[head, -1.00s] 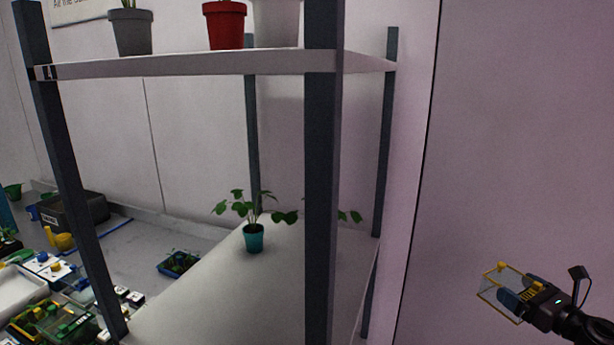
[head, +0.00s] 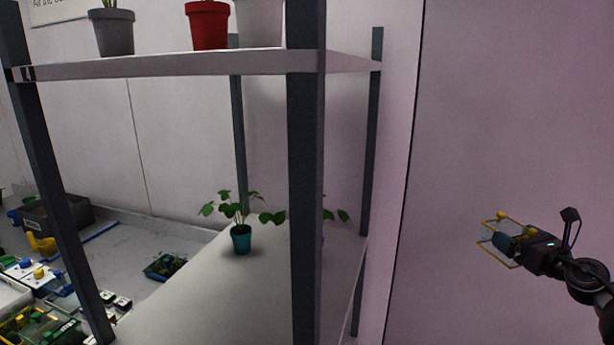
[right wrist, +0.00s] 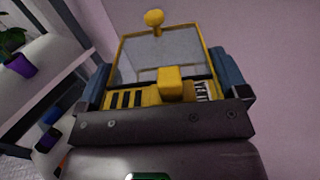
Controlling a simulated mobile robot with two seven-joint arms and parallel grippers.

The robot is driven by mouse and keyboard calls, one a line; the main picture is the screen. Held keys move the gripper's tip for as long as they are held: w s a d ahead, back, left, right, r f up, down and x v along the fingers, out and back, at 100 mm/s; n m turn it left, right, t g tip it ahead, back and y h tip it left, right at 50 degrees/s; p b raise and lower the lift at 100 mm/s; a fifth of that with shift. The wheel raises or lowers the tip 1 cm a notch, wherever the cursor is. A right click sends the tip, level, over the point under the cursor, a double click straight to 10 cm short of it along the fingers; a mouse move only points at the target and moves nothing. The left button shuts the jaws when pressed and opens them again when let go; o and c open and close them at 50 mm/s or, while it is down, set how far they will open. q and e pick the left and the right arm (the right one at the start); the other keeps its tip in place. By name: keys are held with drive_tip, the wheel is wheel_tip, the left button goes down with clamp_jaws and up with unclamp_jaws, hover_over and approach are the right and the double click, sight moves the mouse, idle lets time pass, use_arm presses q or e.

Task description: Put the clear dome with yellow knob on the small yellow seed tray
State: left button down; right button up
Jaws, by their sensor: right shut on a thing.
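My right gripper (head: 496,243) is at the right of the head view, in the air in front of the bare pinkish wall. It is shut on the clear dome (head: 515,262), a see-through box with yellow edges and a yellow knob. In the right wrist view the dome (right wrist: 140,62) sits between the two blue fingers, with its knob (right wrist: 154,18) at the top of the picture. I cannot make out the small yellow seed tray for sure; a yellow-edged tray with greenery (head: 38,326) shows at the lower left. My left gripper is not in view.
A rack with dark posts (head: 304,190) stands in the middle. Its upper shelf (head: 190,64) holds pots, and its lower shelf (head: 200,300) holds a teal potted plant (head: 241,238). A blue tray (head: 165,267) and a dark crate (head: 58,213) lie beyond. The right side is clear.

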drive_tip(key=shift+w+d+r+m+h, duration=0.1)
drive_tip(key=shift+d+r+m+h, duration=0.6)
drive_tip(key=shift+d+r+h, duration=0.3)
drive_tip(key=shift+s+d+m+g+h, duration=1.5)
drive_tip(key=shift+d+m+h, duration=2.8)
drive_tip(key=shift+h, duration=1.6)
drive_tip(key=s+a+f+n+t+y, duration=0.1)
drive_tip(key=s+a+f+n+y, duration=0.15)
drive_tip(key=a+f, duration=0.6)
drive_tip(key=s+a+f+n+t+y, duration=0.1)
drive_tip(key=a+f+n+t+y, duration=0.2)
drive_tip(key=a, duration=1)
drive_tip(key=s+a+n+y, duration=0.1)
drive_tip(key=s+a, duration=0.4)
drive_tip(key=a, duration=0.5)
drive_tip(key=s+a+n+y, duration=0.1)
drive_tip(key=s+a+y, duration=0.3)
drive_tip(key=a, duration=0.7)
drive_tip(key=shift+s+a+g, duration=0.15)
drive_tip(key=shift+s+g, duration=0.25)
drive_tip(key=shift+f+n, duration=0.15)
drive_tip(key=shift+n, duration=0.1)
